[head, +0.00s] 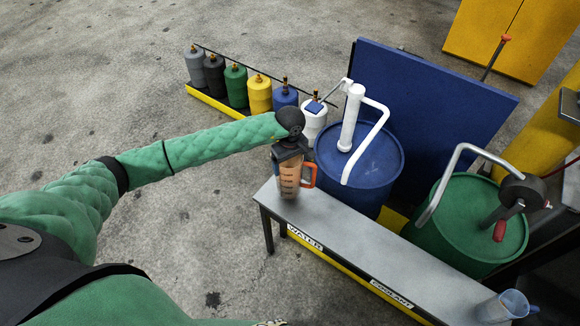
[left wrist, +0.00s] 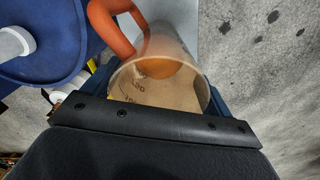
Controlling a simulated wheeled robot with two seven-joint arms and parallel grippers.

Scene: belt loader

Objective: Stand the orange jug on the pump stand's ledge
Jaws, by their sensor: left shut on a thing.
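The orange jug (head: 290,180), clear with an orange handle and dark scale marks, is upright at the left end of the pump stand's ledge (head: 345,228), over the end near the WATER label. My left gripper (head: 288,157) is shut on the jug near its rim, from above. In the left wrist view the jug (left wrist: 165,50) shows between the fingers, its round mouth facing the camera and its handle at the upper left. I cannot tell whether its base touches the ledge. My right gripper is not in view.
A blue drum (head: 365,165) with a white pump stands behind the ledge, and a green drum (head: 470,222) with a crank pump is to the right. A clear blue-handled jug (head: 503,305) is at the ledge's right end. The ledge between the jugs is clear. Several coloured cylinders stand behind.

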